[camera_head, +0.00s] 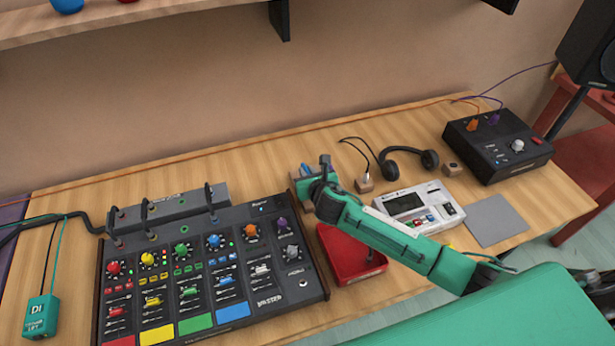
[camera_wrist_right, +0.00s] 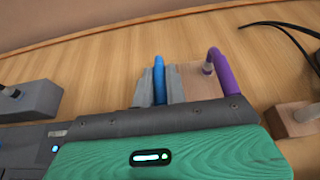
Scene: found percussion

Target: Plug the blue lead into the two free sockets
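The blue lead (camera_wrist_right: 159,82) stands between the fingers of my right gripper (camera_head: 324,170) in the right wrist view. The fingers look closed on it, at the wooden block (camera_wrist_right: 200,84) where a purple lead (camera_wrist_right: 222,72) also stands. Whether the blue lead's lower end is still in the block is hidden. The black mixer (camera_head: 215,275) lies to the left of the gripper, with a long grey box (camera_head: 170,212) behind it. Three dark leads arch between the box and the mixer. The free sockets are too small to tell apart. My left gripper is out of view.
A red tray (camera_head: 345,262) lies below my right forearm. A white drum machine (camera_head: 415,208), headphones (camera_head: 408,152), a small wooden block (camera_head: 364,184) and a black amplifier box (camera_head: 500,148) stand to the right. A green DI box (camera_head: 40,316) is at far left.

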